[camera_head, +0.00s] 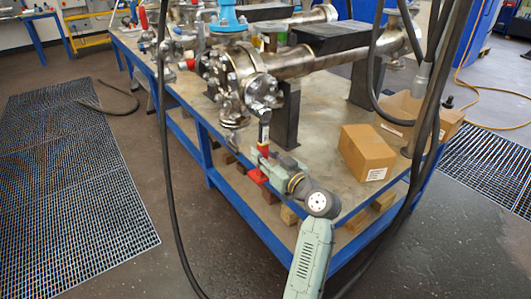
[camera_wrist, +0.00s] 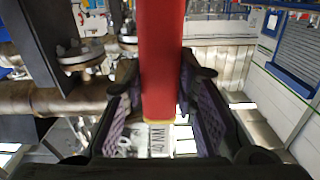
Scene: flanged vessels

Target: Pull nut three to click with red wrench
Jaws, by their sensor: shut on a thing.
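The red wrench (camera_head: 264,134) stands roughly upright beside the flanged vessel (camera_head: 238,75) in the head view. Its grey upper end reaches the lower right of the bolted flange (camera_head: 260,88). I cannot tell whether its head sits on a nut, or which nut is nut three. My gripper (camera_head: 274,164) is shut on the wrench handle, above the table's near edge. In the wrist view, the red handle (camera_wrist: 163,55) runs between the purple pads of my gripper (camera_wrist: 160,88). A "40 NM" label shows below the red part.
The blue-framed table (camera_head: 318,190) carries the pipework and a cardboard box (camera_head: 366,153) to the right of my gripper. An open carton (camera_head: 420,112) is behind it. Dark cables hang across the view.

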